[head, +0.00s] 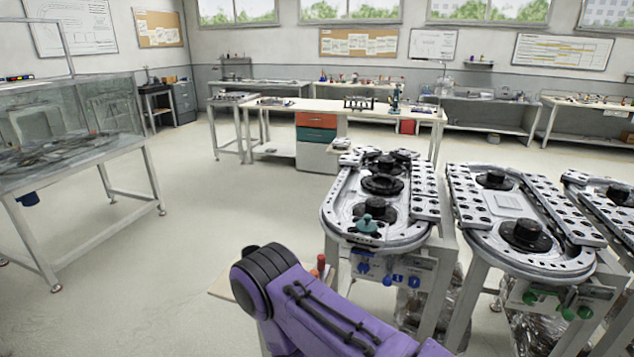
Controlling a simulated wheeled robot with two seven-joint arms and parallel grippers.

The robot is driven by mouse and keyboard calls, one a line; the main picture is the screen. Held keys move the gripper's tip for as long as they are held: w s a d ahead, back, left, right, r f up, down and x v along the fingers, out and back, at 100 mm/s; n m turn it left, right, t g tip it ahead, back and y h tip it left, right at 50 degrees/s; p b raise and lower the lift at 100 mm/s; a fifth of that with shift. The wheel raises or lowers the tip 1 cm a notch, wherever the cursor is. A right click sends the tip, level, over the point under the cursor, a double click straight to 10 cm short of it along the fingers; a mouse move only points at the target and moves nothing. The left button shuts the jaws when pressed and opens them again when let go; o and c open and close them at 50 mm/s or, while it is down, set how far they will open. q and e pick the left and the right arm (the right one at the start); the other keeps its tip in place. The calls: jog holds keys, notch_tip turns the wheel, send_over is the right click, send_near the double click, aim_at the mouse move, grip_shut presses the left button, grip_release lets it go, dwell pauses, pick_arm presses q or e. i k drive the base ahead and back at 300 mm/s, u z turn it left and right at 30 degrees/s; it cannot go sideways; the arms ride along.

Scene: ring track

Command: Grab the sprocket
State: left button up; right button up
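Black round parts sit on the nearest ring-track station (335,222). One is a wide disc with a raised hub (382,185) near the middle, and another black disc (375,209) sits closer to me. At this size I cannot tell which of them is the sprocket. A teal knob-like part (367,224) stands at the station's near end. A purple arm of mine crosses the bottom of the view, short of the station. Neither gripper shows, so I cannot see whether they hold anything.
A second ring-track station (515,205) stands to the right, with another at the right edge. A glass-walled table (75,150) is at the left. A long workbench (340,108) with drawers stands behind. The floor (230,210) between the left table and stations is clear.

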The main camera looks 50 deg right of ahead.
aim_at(398, 185)
jog(key=u, duration=0.1)
jog(key=i, duration=3.3)
jog(key=z, duration=2.1)
jog(key=i, duration=3)
jog(key=z, duration=3.3)
jog(key=i, duration=0.2)
jog(key=u, duration=0.05)
